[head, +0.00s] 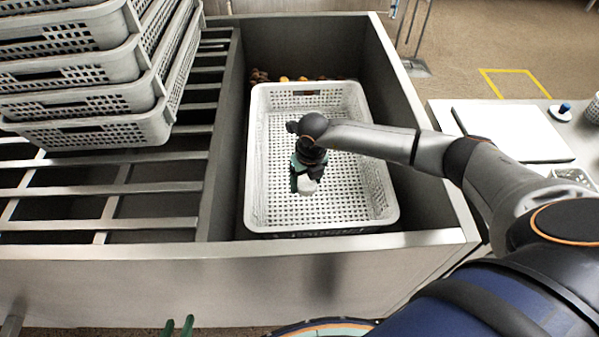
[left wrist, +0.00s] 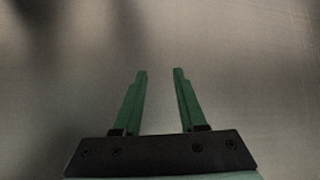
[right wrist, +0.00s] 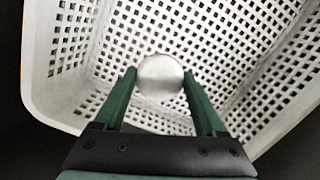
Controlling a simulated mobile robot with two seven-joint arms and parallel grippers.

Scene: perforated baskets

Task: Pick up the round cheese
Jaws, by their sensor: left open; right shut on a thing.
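The round cheese (right wrist: 160,75) is a pale white disc held between the fingertips of my right gripper (right wrist: 162,82) in the right wrist view. In the head view, my right gripper (head: 307,181) reaches down inside the white perforated basket (head: 258,205), with the cheese (head: 306,186) pale at its tips, partly hidden. I cannot tell whether the cheese touches the basket floor. My left gripper (left wrist: 160,75) is open and empty in front of a plain grey surface. Its green fingertips (head: 178,327) show at the bottom edge of the head view.
The basket stands in a deep metal bin (head: 222,190) with solid walls. Stacked perforated baskets (head: 85,131) stand on metal slats (head: 110,190) at left. Small brown and orange items (head: 285,78) lie behind the basket. A table (head: 440,112) with a white board (head: 513,135) is at right.

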